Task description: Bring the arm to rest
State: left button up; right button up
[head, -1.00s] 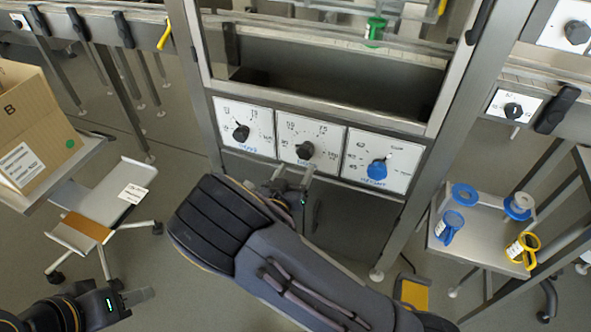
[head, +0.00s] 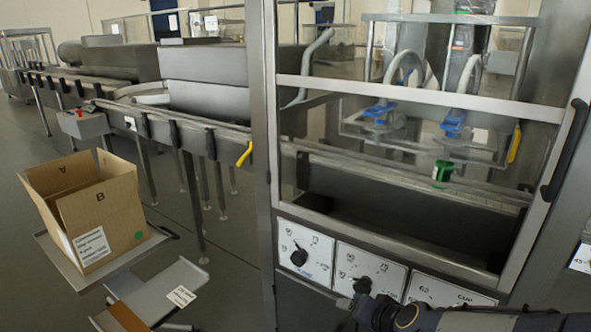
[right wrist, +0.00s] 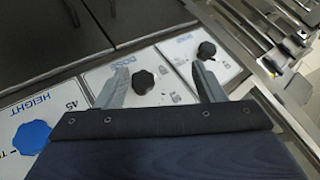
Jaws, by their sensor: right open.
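My right gripper (right wrist: 159,86) is open and empty in the right wrist view. Its two fingers stand apart on either side of a black knob (right wrist: 143,82) on the panel marked DOSE; I cannot tell whether they touch the panel. In the head view my right arm comes in along the bottom right edge, and its dark gripper end (head: 362,302) is in front of the middle dial panel (head: 384,265). My left gripper is not in view.
A blue knob (right wrist: 32,137) on the HEIGHT panel and another black knob (right wrist: 207,50) flank the gripper. Above the panels is a framed machine (head: 420,105) with a green cup (head: 442,173). An open cardboard box (head: 122,207) stands at left on a grey stand (head: 62,262).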

jog(key=s+d+r+n+g+p, duration=0.1)
jog(key=s+d+r+n+g, duration=0.2)
jog(key=s, duration=0.9)
jog(key=s+d+r, duration=0.2)
jog(key=s+d, duration=0.2)
jog(key=s, duration=0.8)
notch_tip(320, 180, up, 16)
jog(key=p, duration=1.5)
jog(key=shift+w, duration=0.35)
